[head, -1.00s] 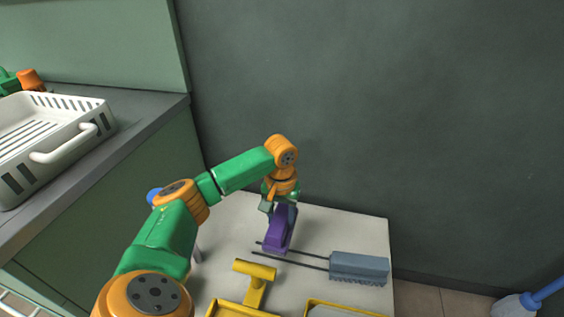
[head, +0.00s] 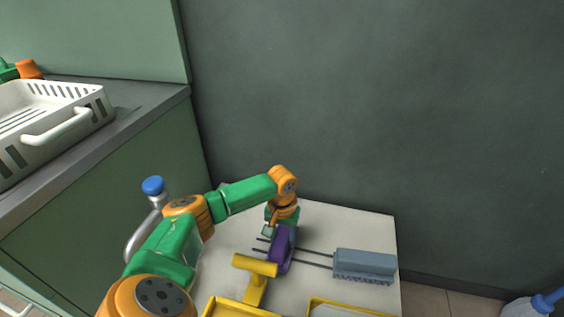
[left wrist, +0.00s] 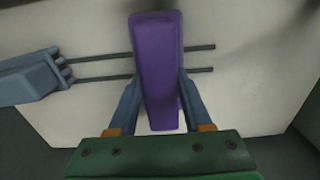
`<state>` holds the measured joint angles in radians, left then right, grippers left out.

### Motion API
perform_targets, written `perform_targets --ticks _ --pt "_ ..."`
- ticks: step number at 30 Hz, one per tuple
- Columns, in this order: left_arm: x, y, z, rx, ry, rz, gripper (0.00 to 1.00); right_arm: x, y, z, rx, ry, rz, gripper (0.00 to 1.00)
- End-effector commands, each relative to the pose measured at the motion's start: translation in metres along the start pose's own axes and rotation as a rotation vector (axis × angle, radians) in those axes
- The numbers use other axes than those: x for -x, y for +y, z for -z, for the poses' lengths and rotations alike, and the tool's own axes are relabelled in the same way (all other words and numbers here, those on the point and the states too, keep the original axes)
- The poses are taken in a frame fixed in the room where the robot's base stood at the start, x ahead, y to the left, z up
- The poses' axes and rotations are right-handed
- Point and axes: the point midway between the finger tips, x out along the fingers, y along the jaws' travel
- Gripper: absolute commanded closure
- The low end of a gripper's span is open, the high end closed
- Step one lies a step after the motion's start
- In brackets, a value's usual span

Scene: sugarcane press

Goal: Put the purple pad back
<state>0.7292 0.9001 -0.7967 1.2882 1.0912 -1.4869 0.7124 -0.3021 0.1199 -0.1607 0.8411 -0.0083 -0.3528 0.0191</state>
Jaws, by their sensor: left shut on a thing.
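The purple pad (head: 282,249) is a long block over the white table (head: 225,262). My left gripper (head: 280,228) is shut on it. In the left wrist view the pad (left wrist: 158,65) sits between the two blue-grey fingers of the left gripper (left wrist: 158,98). The pad lies across the two thin dark rods of a grey-blue brush-like tool (head: 364,265). I cannot tell whether the pad touches the rods or the table. My right gripper does not show.
A yellow T-handled tool (head: 254,270) and yellow trays (head: 335,307) are at the table's front. A white basket (head: 50,125) stands on the left counter. A dark wall closes off the back. A blue-handled thing (head: 540,303) is at the lower right.

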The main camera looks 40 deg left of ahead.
Motion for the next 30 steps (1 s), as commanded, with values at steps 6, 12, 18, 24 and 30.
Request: perform_targets --ticks 6,12,18,24,30 --pt "-0.001 0.000 0.000 0.000 0.000 0.000 0.20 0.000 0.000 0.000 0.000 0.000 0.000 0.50" --pt "-0.001 0.000 0.000 0.000 0.000 0.001 0.20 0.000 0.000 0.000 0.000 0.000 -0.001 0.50" --pt "0.038 0.000 0.001 0.000 0.003 -0.001 0.20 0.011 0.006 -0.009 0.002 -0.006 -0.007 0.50" --pt "0.096 0.000 0.001 0.001 0.003 -0.001 0.20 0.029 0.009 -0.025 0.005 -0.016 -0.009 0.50" --pt "0.125 0.000 0.000 0.001 -0.001 0.000 0.20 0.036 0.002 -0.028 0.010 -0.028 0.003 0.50"
